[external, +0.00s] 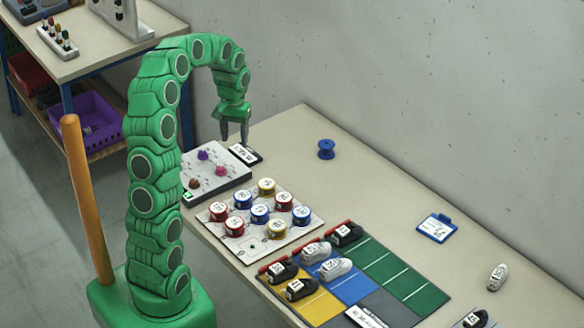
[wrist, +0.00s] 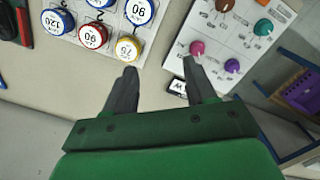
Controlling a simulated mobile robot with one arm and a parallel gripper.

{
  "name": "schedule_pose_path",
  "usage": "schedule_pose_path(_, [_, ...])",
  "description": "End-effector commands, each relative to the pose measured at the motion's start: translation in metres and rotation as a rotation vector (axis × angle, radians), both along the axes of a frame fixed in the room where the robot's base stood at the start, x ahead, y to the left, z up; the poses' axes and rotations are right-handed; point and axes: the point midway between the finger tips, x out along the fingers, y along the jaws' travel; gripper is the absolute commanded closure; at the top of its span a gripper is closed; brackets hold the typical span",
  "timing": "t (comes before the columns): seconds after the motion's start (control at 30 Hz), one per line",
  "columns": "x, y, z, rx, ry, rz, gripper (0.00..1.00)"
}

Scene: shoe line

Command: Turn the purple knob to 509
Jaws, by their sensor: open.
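The purple knob (external: 203,155) sits on a light grey panel (external: 232,183) at the back left of the table. The knob also shows in the wrist view (wrist: 232,65), to the right of my right fingertip. My gripper (external: 234,140) points down with its two fingers apart and nothing between them. It is above the panel's far end, near a small black-framed label (external: 243,154). In the wrist view my gripper (wrist: 159,68) is apart from the purple knob. The knob's scale marks are too small to read.
A pink knob (external: 221,170) and a brown knob (external: 194,183) share the panel. A board of numbered round tins (external: 267,187) lies beside it. Shoes stand on coloured mats (external: 400,270) further right. A blue spool (external: 326,149) stands near the wall, with bare table around it.

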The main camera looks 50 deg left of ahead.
Motion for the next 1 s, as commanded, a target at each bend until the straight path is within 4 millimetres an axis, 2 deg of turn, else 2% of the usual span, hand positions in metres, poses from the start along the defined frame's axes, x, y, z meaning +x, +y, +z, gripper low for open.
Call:
schedule_pose_path(0.03, [0.004, 0.017, -0.006, 0.001, -0.003, 0.025, 0.44])
schedule_pose_path(0.23, [0.012, 0.082, -0.032, 0.012, -0.015, 0.116, 0.44])
schedule_pose_path(0.4, [0.008, 0.138, -0.057, 0.026, -0.019, 0.195, 0.44])
schedule_pose_path(0.53, [0.003, 0.171, -0.071, 0.038, -0.022, 0.244, 0.44])
schedule_pose_path(0.7, [-0.002, 0.193, -0.082, 0.047, -0.022, 0.275, 0.44])
schedule_pose_path(1.0, [-0.003, 0.197, -0.096, 0.049, -0.023, 0.28, 0.44])
